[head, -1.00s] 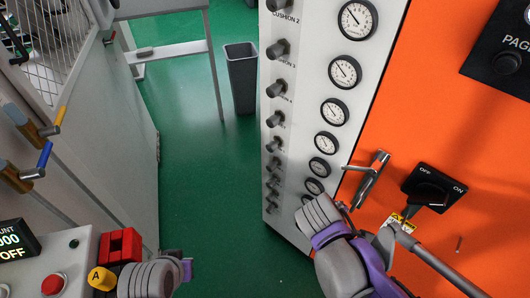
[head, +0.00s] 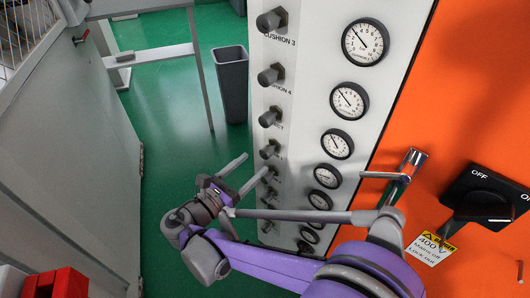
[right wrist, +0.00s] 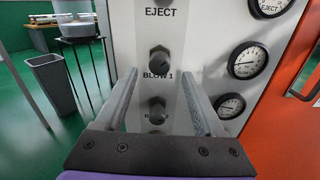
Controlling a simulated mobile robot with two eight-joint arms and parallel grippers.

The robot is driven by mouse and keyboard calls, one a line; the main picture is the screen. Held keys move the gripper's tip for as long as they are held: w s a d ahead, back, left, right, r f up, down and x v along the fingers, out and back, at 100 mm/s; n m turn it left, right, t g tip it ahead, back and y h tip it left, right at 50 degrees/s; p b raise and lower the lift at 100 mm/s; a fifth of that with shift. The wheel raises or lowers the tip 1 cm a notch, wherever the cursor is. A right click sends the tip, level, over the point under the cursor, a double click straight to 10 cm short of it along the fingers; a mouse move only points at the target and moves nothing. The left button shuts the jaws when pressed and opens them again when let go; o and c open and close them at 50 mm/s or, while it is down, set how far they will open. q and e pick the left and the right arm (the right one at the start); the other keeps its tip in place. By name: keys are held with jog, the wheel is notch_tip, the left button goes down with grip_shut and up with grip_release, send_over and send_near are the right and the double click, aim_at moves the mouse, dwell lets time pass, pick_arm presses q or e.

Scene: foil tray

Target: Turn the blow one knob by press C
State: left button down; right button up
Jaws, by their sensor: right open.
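The blow one knob (right wrist: 162,60) is a dark grey round knob on a white panel, with the label BLOW 1 below it in the right wrist view. It also shows in the head view (head: 268,150), where its label is mostly hidden. My right gripper (head: 256,161) is open in front of the panel, its fingers pointing toward this knob. In the right wrist view the open fingers (right wrist: 159,73) lie left and right of the knob's line, with nothing between them. I cannot tell whether they touch the panel. My left gripper is out of view.
More knobs stand above and below, including the cushion 4 knob (head: 271,75). A column of gauges (head: 348,101) is on the right. A metal handle (head: 402,172) and a black switch (head: 484,197) stick out from the orange panel. A grey bin (head: 232,85) stands behind.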

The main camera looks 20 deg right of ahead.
aim_at(263, 155)
jog(key=x, duration=0.7)
jog(key=shift+w+d+b, duration=0.15)
jog(key=shift+b, duration=0.25)
grip_shut()
